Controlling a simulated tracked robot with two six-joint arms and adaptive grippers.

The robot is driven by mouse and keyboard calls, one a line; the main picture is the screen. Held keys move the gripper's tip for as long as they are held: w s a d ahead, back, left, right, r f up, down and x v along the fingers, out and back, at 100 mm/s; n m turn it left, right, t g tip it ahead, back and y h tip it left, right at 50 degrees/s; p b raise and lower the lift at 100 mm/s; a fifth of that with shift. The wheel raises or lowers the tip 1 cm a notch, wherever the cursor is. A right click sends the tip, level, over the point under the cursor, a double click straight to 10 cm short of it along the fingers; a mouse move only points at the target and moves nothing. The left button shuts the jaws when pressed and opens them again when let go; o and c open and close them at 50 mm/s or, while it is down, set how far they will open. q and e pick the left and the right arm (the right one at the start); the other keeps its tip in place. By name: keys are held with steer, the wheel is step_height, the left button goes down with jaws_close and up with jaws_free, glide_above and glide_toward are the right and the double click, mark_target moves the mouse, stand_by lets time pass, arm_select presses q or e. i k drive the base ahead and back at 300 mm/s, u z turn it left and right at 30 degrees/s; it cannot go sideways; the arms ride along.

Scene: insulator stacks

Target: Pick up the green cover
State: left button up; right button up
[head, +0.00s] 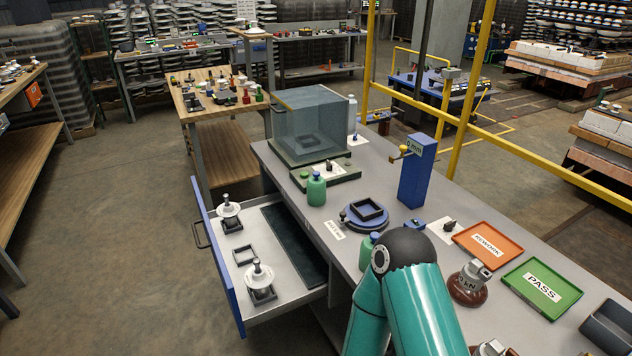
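A see-through, green-grey tinted box-shaped cover (300,118) stands on a dark green base (292,158) at the far left end of the grey bench. A dark square piece shows through its wall. A bar-like handle shows on its left side. It is the only cover-like thing I see, and its tint is faint. One of my teal arms rises at the bottom centre, with a dark round joint at its top. Neither of my grippers is in view, so nothing shows of what they hold.
A blue-fronted drawer (217,262) stands open on the left with white insulators. Green bottles (316,189), a blue round turntable (366,217), a blue post (417,172), an orange tray (488,245) and a green tray (541,288) occupy the bench. Yellow rails stand behind.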

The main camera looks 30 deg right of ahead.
mark_target(316, 184)
steer(key=z, duration=0.1)
steer(key=i, duration=1.1)
steer(key=z, duration=0.15)
